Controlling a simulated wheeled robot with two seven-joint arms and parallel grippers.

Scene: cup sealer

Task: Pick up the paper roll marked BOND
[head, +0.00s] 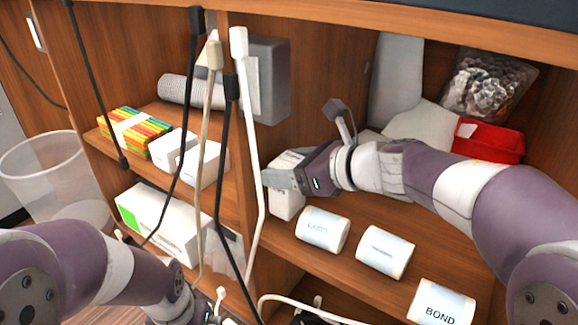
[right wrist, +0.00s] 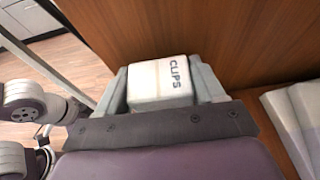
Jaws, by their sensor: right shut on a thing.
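The paper roll marked BOND (head: 440,303) lies on the shelf at the lower right of the head view, cut by the bottom edge. My right gripper (head: 283,184) is left of it and farther back, apart from it. It is shut on a white box marked CLIPS (right wrist: 160,82), which sits between the fingers in the right wrist view. In the head view this box (head: 287,203) is partly hidden by the gripper. My left arm comes in at the lower left, and its gripper is out of sight.
Two other labelled rolls, one marked LABEL (head: 322,230) and one with unclear text (head: 385,252), lie between gripper and BOND roll. A red tray (head: 488,140) is behind my right arm. Several cables, including a white one (head: 250,150), hang in front of the left shelves.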

